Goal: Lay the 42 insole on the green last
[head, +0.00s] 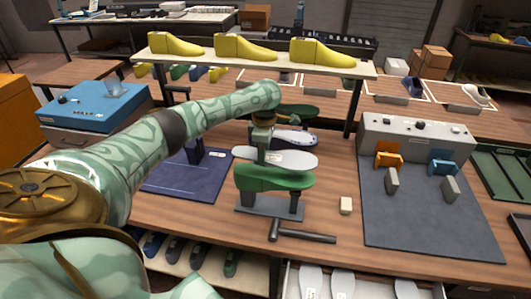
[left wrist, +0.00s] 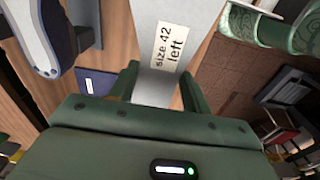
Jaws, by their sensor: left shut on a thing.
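The green last (head: 275,178) sits sole up on a dark stand (head: 270,208) in the middle of the bench. My left gripper (head: 264,148) is shut on a pale grey insole (head: 292,160) and holds it flat over the last. In the left wrist view the insole (left wrist: 153,88) lies between the two fingers (left wrist: 155,88). Its label (left wrist: 162,47) reads "size 42 left". The insole hides part of the last's top; I cannot tell whether the two touch. My right gripper is in neither view.
A white and navy shoe (head: 296,136) is behind. Yellow lasts (head: 247,48) line the raised shelf. A grey mat (head: 415,215) lies right, a blue mat (head: 180,182) left.

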